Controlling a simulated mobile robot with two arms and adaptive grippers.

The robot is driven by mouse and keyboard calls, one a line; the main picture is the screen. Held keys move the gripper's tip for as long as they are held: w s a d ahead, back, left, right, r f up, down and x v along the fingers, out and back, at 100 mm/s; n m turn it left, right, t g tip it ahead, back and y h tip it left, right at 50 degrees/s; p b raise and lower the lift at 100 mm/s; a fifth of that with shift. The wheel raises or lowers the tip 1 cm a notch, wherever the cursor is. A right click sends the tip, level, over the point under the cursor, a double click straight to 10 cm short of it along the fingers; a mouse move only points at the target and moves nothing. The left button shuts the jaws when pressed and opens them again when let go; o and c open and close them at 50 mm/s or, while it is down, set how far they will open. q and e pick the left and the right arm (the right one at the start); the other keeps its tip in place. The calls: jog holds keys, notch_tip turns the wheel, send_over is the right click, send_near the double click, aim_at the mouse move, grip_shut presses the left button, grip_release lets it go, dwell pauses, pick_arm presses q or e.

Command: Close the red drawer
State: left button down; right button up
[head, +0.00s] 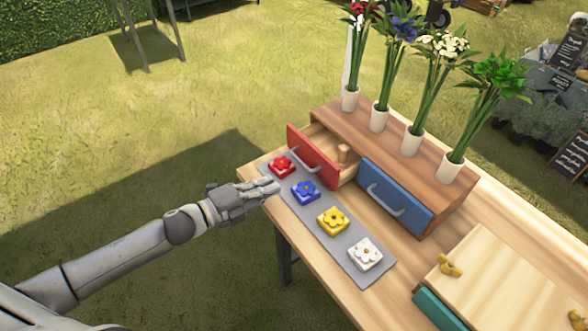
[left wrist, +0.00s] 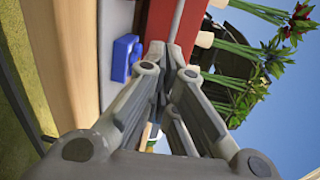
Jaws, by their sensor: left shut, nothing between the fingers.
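The red drawer (head: 313,158) of the wooden cabinet (head: 390,150) is pulled open, and a small wooden peg-like piece (head: 344,154) shows inside it. Its front has a light handle (head: 305,160). The red front (left wrist: 178,25) also shows at the top of the left wrist view. My left gripper (head: 276,186) is shut and empty, at the table's left edge, in front of the drawer and apart from it, near the red and blue flower blocks. In the left wrist view its fingers (left wrist: 168,60) point toward the red front. My right gripper is not in view.
A grey mat (head: 320,231) holds red (head: 281,167), blue (head: 305,191), yellow (head: 333,220) and white (head: 365,253) flower blocks. Flower vases (head: 413,140) stand on the cabinet. A wooden box (head: 495,275) lies at the right.

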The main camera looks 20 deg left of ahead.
pick_arm(q)
jog(key=x, duration=0.2)
jog(key=r+p+x, duration=0.1)
jog(key=x, duration=0.4)
jog(key=shift+w+d+r+p, duration=0.1)
jog(key=shift+w+p, duration=0.1)
jog(key=shift+p, duration=0.2)
jog(key=shift+w+d, duration=0.3)
jog(key=shift+w, duration=0.05)
jog(key=shift+w, duration=0.1)
